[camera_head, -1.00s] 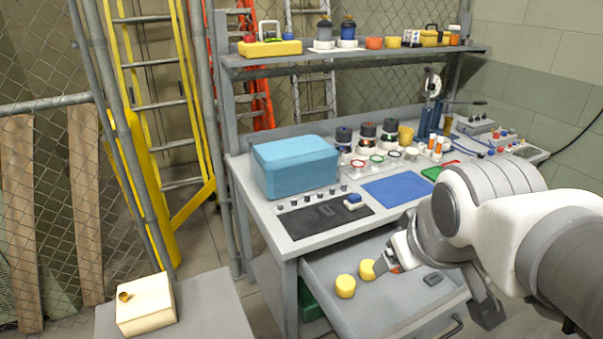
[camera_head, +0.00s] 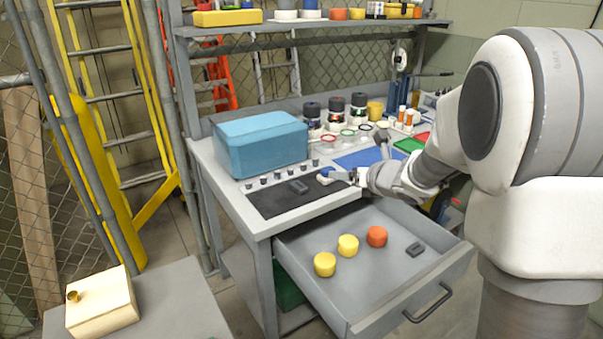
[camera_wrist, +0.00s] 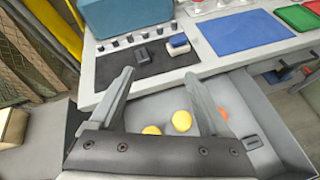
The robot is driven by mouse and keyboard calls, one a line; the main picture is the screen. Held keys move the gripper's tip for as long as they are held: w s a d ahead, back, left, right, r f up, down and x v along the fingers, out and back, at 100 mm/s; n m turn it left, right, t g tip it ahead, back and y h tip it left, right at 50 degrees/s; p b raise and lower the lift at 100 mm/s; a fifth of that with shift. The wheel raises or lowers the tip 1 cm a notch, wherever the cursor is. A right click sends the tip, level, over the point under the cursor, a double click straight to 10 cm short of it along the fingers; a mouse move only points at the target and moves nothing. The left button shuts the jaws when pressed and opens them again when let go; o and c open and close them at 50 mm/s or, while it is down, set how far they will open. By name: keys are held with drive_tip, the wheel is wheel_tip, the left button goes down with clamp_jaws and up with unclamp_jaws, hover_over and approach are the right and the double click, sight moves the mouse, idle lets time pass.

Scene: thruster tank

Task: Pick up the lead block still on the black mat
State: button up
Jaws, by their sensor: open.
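The black mat (camera_head: 262,200) lies on the bench top, beside the blue box. A dark grey block (camera_head: 298,187) sits on it and also shows in the wrist view (camera_wrist: 144,54). A blue-and-white item (camera_wrist: 179,44) is on the mat to the block's right. My gripper (camera_wrist: 158,76) is open and empty in the wrist view, its two fingers apart over the bench's front edge and the drawer. The block appears ahead, between the finger directions. In the head view, my gripper is small and partly merged with the blue-and-white item at the mat's right end.
The open drawer (camera_head: 355,300) holds two yellow cylinders (camera_head: 347,245), an orange one (camera_head: 377,236) and another dark block (camera_head: 415,249). The blue box (camera_head: 262,145) stands behind the mat, with several small knobs between. A blue mat (camera_wrist: 245,31) lies to the right.

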wheel_tip(320, 180, down, 5)
drive_tip(key=a+n+g+y, duration=0.1)
drive_tip(key=a+n+y, duration=0.1)
drive_tip(key=a+n, duration=0.15)
drive_tip(key=n+b, duration=0.1)
approach(300, 186)
drive_tip(key=shift+w+a+f, duration=0.35)
drive_tip(key=shift+w+f, duration=0.05)
drive_tip(key=shift+f, duration=0.15)
drive_tip(key=shift+w+a+f, duration=0.3)
drive_tip(key=shift+w+f, duration=0.1)
drive_tip(key=shift+f, duration=0.15)
drive_tip(key=shift+w+r+x, duration=0.1)
drive_tip(key=shift+r+x, duration=0.1)
drive_tip(key=shift+x, duration=1.15)
drive_tip(key=shift+w+r+x, duration=0.1)
drive_tip(key=shift+r+x, duration=0.1)
drive_tip(key=shift+x, duration=1.2)
clamp_jaws()
drive_tip(key=shift+r, duration=0.1)
